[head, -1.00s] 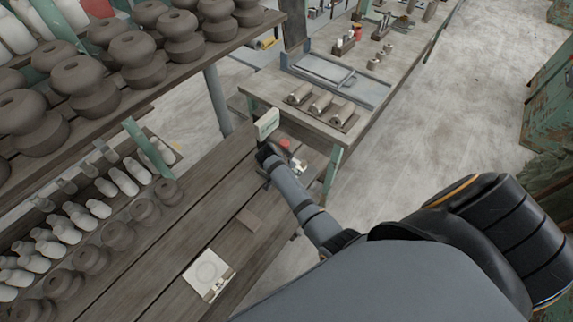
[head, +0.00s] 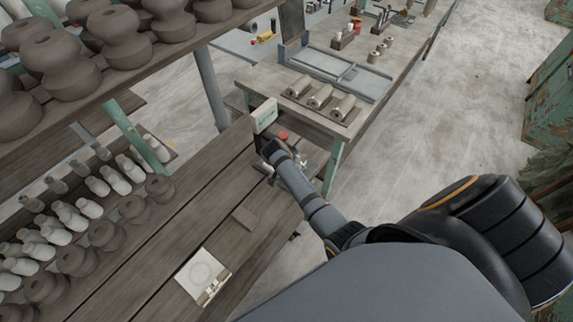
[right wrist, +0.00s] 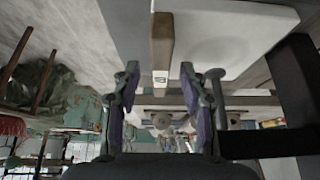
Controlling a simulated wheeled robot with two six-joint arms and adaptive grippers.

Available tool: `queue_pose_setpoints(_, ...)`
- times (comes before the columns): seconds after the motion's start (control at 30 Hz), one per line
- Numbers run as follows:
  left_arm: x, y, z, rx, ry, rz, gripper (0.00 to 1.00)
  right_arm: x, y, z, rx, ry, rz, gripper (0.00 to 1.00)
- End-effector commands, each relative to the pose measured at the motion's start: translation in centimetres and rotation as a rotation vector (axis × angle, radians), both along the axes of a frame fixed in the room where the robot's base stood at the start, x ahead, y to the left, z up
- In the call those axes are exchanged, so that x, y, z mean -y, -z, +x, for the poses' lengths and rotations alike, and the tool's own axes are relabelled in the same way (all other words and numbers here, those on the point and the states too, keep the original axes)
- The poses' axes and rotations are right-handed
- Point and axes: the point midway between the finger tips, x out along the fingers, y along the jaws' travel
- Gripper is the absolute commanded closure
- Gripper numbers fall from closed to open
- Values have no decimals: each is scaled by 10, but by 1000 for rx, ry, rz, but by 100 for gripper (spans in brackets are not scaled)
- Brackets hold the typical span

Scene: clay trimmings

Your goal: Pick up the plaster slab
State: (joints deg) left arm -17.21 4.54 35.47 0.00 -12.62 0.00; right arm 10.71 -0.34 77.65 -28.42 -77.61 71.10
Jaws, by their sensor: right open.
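A pale square slab with a round ring on its face, which looks like the plaster slab (head: 199,266), lies flat on the wooden bench. Small light pieces sit at its lower right corner. My right gripper (head: 272,150) is well beyond it, by a small display panel (head: 264,115); its fingertips are hard to see there. In the right wrist view my right gripper (right wrist: 159,75) is open, with a narrow brown block (right wrist: 162,45) with a marked white end in line between the fingers. A pale plate with a round recess (right wrist: 225,45) is behind; I cannot tell if it is the slab. My left gripper is not in view.
A flat brown piece (head: 245,218) lies on the bench near the slab. Shelves with dark clay vessels (head: 70,77) and white bottles (head: 80,207) line the left. A red item (head: 283,135) is close to my right gripper. A dark post (right wrist: 295,85) stands close on its right.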

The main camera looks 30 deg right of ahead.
Motion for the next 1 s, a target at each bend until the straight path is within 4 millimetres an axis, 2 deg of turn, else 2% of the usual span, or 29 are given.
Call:
queue_pose_setpoints(0.57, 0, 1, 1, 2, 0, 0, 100, 0, 5, 0, 0, 0, 0, 57)
queue_pose_setpoints(0.67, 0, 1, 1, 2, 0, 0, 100, 0, 5, 0, 0, 0, 0, 67)
queue_pose_setpoints(0.9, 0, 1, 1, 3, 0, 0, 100, 0, 5, 0, 0, 0, 0, 100)
queue_pose_setpoints(1.0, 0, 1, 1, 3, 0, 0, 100, 0, 5, 0, 0, 0, 0, 100)
